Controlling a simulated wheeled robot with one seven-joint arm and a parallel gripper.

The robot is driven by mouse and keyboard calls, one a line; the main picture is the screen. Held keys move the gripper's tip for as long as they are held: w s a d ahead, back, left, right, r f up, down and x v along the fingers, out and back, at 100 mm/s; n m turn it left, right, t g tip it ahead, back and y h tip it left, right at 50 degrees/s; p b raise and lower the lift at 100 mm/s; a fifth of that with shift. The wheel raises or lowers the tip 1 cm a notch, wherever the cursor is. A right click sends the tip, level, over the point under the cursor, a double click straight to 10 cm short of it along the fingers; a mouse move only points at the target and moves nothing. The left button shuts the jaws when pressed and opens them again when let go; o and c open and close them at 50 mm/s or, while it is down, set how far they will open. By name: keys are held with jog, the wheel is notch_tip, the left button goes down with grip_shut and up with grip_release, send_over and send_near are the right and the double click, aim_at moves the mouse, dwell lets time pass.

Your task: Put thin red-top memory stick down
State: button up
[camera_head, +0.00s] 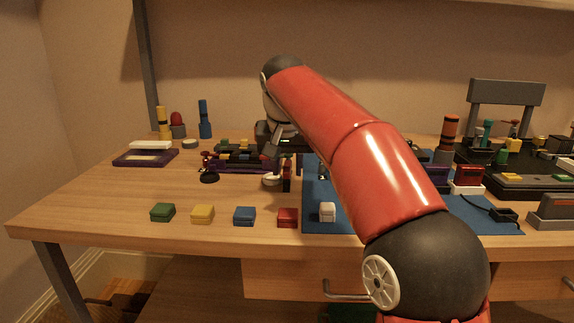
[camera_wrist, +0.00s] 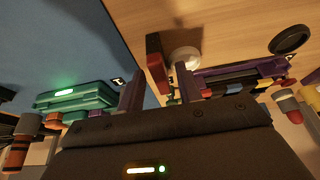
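The thin red-top memory stick (camera_head: 287,178) appears as a narrow dark-red upright piece at the left edge of the blue mat (camera_head: 313,220). In the wrist view the red stick (camera_wrist: 156,62) stands in the gap between my two fingers, with space visible on both sides of it. My gripper (camera_wrist: 158,88) has its purple-grey fingers apart, and neither finger visibly presses on the stick. How deep the stick sits between the fingers is unclear.
A white round piece (camera_wrist: 184,57) is close beside the right finger. Green, yellow, blue and red blocks (camera_head: 287,217) and a white one (camera_head: 327,212) line the front.

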jog(key=p+v, duration=0.3)
jog(key=v, duration=0.9)
jog(key=shift+r, duration=0.15)
